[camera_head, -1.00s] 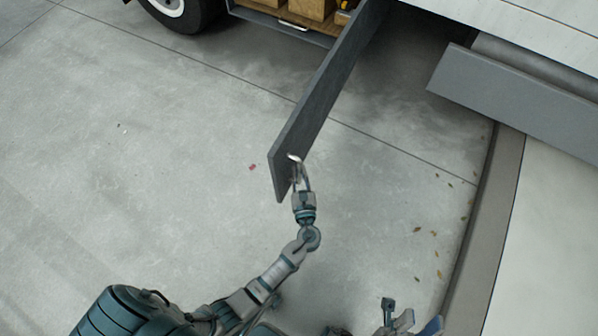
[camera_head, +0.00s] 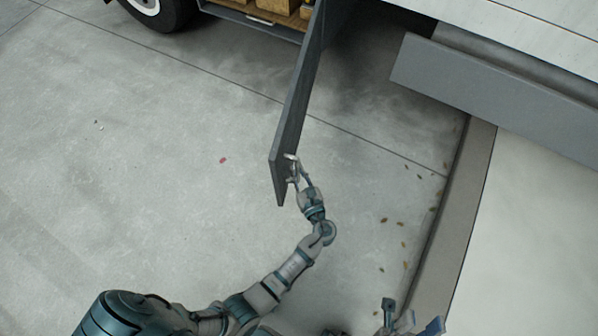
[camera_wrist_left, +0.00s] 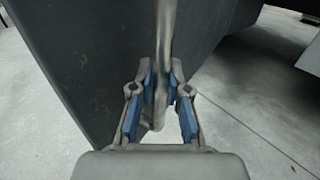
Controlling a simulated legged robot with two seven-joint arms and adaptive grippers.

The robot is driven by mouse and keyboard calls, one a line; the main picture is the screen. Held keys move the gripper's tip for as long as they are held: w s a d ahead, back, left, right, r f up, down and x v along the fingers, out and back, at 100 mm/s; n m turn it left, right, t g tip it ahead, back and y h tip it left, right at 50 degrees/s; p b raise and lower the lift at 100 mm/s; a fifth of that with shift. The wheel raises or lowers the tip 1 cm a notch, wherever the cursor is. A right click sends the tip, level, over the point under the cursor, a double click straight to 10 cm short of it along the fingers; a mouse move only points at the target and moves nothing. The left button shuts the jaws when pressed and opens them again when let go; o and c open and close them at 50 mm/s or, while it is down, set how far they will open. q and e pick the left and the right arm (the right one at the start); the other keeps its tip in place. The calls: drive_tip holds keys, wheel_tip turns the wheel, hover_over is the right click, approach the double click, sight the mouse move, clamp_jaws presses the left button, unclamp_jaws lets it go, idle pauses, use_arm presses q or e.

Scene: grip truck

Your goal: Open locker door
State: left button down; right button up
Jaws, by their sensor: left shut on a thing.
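The grey locker door (camera_head: 298,110) stands swung out from the truck's side, seen nearly edge-on in the head view. Its dark face fills the upper left of the left wrist view (camera_wrist_left: 100,60). A pale metal handle (camera_wrist_left: 164,40) runs along it near the free edge. My left gripper (camera_head: 297,175) is at the handle; in the left wrist view its blue-padded fingers (camera_wrist_left: 160,88) are shut on it. My right gripper (camera_head: 396,318) is at the bottom edge of the head view, away from the door, only partly shown.
The open locker compartment holds wooden boxes (camera_head: 272,5) at the top. A truck wheel (camera_head: 150,8) is at the upper left. A grey panel (camera_head: 490,95) juts out at right above a curb (camera_head: 450,220).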

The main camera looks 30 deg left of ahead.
use_arm(q)
drive_tip(key=shift+w+a+r, duration=0.1)
drive_tip(key=shift+w+r, duration=0.1)
drive_tip(key=shift+r, duration=0.05)
drive_tip(key=c, duration=1.4)
unclamp_jaws()
drive_tip(key=shift+c, duration=0.2)
drive_tip(key=o, duration=0.3)
drive_tip(key=shift+w+f, duration=0.1)
drive_tip(key=shift+f, duration=0.1)
drive_tip(key=v, duration=0.7)
drive_tip(key=shift+s+d, duration=0.2)
drive_tip(key=shift+d, duration=0.1)
